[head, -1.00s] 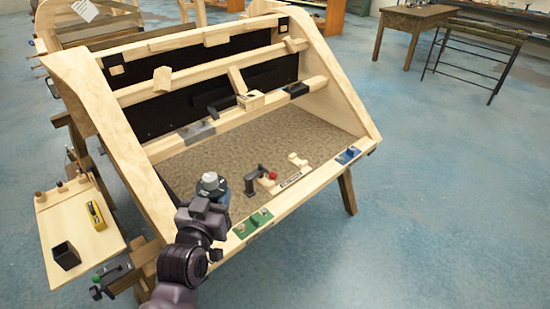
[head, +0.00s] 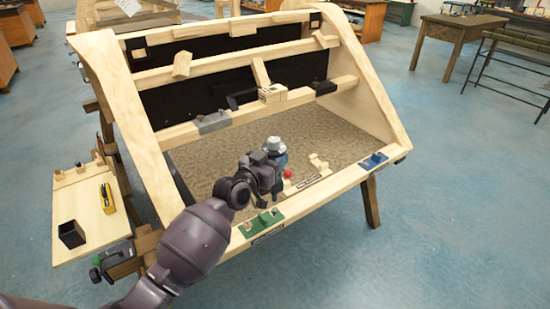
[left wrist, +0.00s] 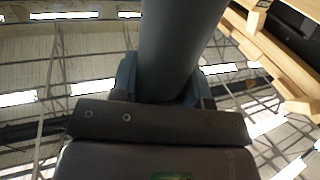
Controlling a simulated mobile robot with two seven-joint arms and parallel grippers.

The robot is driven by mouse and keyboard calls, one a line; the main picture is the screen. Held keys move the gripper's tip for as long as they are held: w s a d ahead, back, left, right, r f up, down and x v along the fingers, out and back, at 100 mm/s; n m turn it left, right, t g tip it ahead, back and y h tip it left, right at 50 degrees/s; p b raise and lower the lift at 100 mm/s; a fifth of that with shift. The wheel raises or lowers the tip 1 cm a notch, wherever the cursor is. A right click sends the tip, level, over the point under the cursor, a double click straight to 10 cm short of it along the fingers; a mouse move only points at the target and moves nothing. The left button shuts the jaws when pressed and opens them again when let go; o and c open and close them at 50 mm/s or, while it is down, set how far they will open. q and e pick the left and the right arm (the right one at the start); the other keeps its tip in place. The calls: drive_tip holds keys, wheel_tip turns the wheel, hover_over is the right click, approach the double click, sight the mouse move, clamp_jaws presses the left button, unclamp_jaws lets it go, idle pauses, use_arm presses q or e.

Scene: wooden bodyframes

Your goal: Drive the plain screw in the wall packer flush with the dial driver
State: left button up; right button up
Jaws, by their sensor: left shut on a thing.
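My left gripper (head: 273,158) is shut on the dial driver (head: 275,144), a grey-blue tool with a round pale top, held upright over the brown floor of the wooden frame. In the left wrist view, the driver's thick grey body (left wrist: 180,45) stands between the two blue-grey fingers. A pale wooden block (head: 272,93) with dark marks sits on the frame's lower rail, beyond the gripper; I cannot tell for certain that it is the wall packer. The plain screw is too small to make out. My right gripper is not in view.
A pale wooden fixture (head: 308,184) and a red ball (head: 288,173) are close right of the gripper. The front ledge bears a green plate (head: 262,222) and a blue plate (head: 373,160). A side shelf holds a black cup (head: 71,234) and a yellow tool (head: 107,198). The floor's back right is clear.

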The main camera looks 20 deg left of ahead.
use_arm(q)
drive_tip(key=shift+w+a, duration=0.3)
drive_tip(key=shift+w, duration=0.7)
drive_tip(key=shift+r, duration=0.1)
